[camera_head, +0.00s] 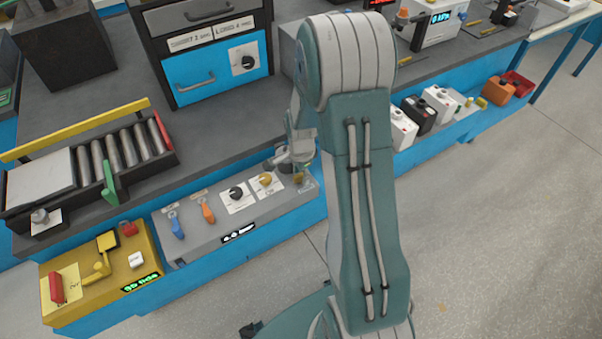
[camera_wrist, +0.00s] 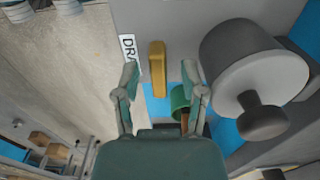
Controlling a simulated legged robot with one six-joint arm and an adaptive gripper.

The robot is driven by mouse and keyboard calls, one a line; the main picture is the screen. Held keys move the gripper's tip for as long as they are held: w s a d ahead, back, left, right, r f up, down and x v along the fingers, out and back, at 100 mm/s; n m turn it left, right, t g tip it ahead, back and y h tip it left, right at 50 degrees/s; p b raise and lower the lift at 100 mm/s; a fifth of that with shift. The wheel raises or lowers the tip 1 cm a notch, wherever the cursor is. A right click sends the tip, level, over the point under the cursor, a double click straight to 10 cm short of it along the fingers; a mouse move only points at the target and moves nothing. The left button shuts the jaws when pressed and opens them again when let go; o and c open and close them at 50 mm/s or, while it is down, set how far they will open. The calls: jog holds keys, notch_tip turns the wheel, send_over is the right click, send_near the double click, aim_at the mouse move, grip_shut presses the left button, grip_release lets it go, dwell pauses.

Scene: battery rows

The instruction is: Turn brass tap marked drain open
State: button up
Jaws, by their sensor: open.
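The brass tap's handle (camera_wrist: 158,68) shows in the wrist view as a short yellow bar, upright in the picture, on a grey surface. A white label (camera_wrist: 128,48) to its left reads "DRA", the rest hidden behind a finger. My gripper (camera_wrist: 160,84) is open, with one finger on each side of the handle's lower end in the picture. I cannot tell whether either finger touches it. In the head view my gripper (camera_head: 303,146) is at the right end of the grey panel, where the arm partly covers the tap's surroundings.
The grey panel (camera_head: 200,240) also carries dials and blue and orange handles. A yellow control box (camera_head: 140,245) is further left.

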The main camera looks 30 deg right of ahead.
grip_shut()
jog(key=shift+n, duration=0.3)
jog(key=n, duration=1.3)
jog(key=shift+n, duration=2.1)
